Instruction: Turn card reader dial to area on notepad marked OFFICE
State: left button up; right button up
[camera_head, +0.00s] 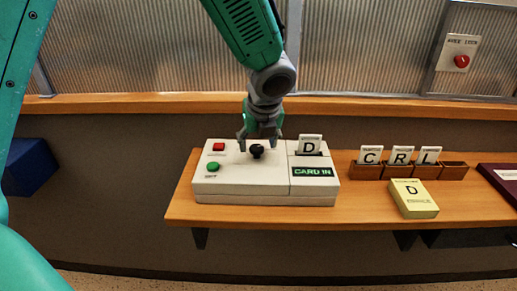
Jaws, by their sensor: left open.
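The white card reader (240,186) sits on the left part of the wooden shelf. Its small black dial (257,150) is on the top near the back. My left gripper (260,140) points down at the dial with its fingers open on either side; I cannot tell whether they touch it. A card marked D (309,146) stands in the reader's slot, above a green "CARD IN" display (312,171). The yellow notepad (413,199) lies to the right and shows a large D; its smaller print is too small to read. My right gripper is not in view.
The reader has a red button (218,147) and a green button (213,167). A wooden rack (398,172) holds cards marked C, R and L. A dark red item (501,177) lies at the right edge. A red wall button (461,61) is at upper right.

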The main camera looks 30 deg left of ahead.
pick_arm(q)
jog(key=shift+x, duration=0.9)
jog(key=c, duration=1.1)
jog(key=shift+r+n+p, duration=0.2)
jog(key=shift+n+p, duration=0.3)
jog(key=shift+p, duration=0.25)
jog(key=shift+c, duration=0.2)
jog(key=n+g+p, duration=0.1)
jog(key=n+p, duration=0.2)
jog(key=p, duration=0.1)
jog(key=n+g+y+p, duration=0.1)
jog(key=n+p, duration=0.2)
jog(key=p, duration=0.2)
jog(key=shift+w+d+n+g, duration=0.1)
jog(key=shift+n+g, duration=0.2)
jog(key=shift+n+g+p, duration=0.4)
jog(key=shift+n+p, duration=0.45)
jog(key=shift+n, duration=0.25)
jog(key=shift+w+f+n+g+p, duration=0.15)
jog(key=shift+n+g+p, duration=0.35)
jog(key=shift+n, duration=0.5)
